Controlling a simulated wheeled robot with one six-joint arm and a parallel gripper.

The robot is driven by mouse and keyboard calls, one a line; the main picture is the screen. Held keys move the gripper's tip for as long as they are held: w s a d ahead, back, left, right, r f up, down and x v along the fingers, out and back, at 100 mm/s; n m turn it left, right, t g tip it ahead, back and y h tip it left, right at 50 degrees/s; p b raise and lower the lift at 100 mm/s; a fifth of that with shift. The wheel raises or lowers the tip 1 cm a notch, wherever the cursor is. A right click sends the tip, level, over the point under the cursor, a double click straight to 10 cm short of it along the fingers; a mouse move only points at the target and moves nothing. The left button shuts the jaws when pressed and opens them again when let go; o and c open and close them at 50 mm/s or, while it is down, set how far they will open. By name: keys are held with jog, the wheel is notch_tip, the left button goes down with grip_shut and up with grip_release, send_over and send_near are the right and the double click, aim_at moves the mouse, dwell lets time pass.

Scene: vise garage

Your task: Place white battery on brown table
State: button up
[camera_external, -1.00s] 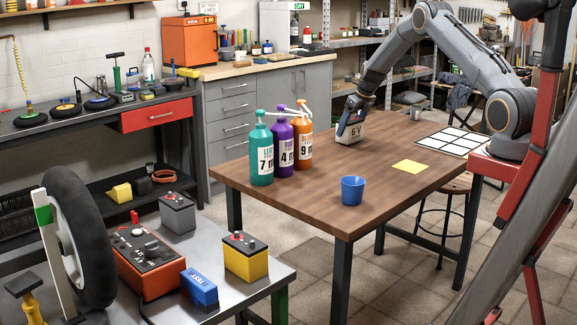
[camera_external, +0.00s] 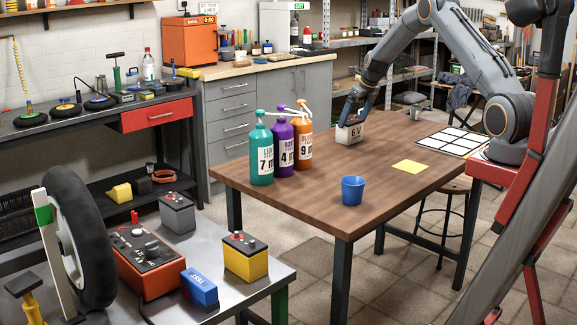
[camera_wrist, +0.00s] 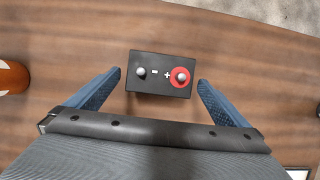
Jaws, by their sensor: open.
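The white battery (camera_external: 350,134), marked 6V, stands upright on the brown table (camera_external: 300,200) near its far edge. In the wrist view the battery's black top (camera_wrist: 160,74) shows two terminals, one with a red ring. My gripper (camera_external: 355,112) is just above the battery in the external view. In the wrist view my gripper (camera_wrist: 160,84) is open, with a blue finger on each side of the battery and a gap between each finger and it.
Teal (camera_external: 262,150), purple (camera_external: 280,145) and orange (camera_external: 302,140) pump bottles stand left of the battery. A blue cup (camera_external: 352,190), a yellow note (camera_external: 408,166) and a white grid sheet (camera_external: 453,141) are on the table. The table's middle is clear.

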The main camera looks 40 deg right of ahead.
jog(key=b+v, duration=0.1)
jog(key=v, duration=0.6)
jog(key=shift+s+r+b, duration=0.2)
jog(key=shift+r+b, duration=0.05)
jog(key=shift+b, duration=0.1)
jog(key=s+a+n+g, duration=0.1)
jog(key=s+a+n, duration=0.6)
jog(key=a+n, duration=0.3)
jog(key=s+a+n+g, duration=0.1)
jog(key=s+a+n, duration=0.7)
jog(key=a, duration=0.3)
jog(key=s+a+f+n, duration=0.1)
jog(key=s+a+n, duration=0.2)
jog(key=s+n, duration=0.3)
jog(key=s+a+f+n+g, duration=0.1)
jog(key=s+a+n, duration=0.3)
jog(key=s, duration=0.5)
jog(key=s+a+f+n, duration=0.2)
jog(key=s+a+n, duration=0.2)
jog(key=s+n, duration=0.3)
jog(key=shift+s+n+g, duration=0.2)
jog(key=shift+n+g, duration=0.2)
jog(key=shift+n, duration=0.2)
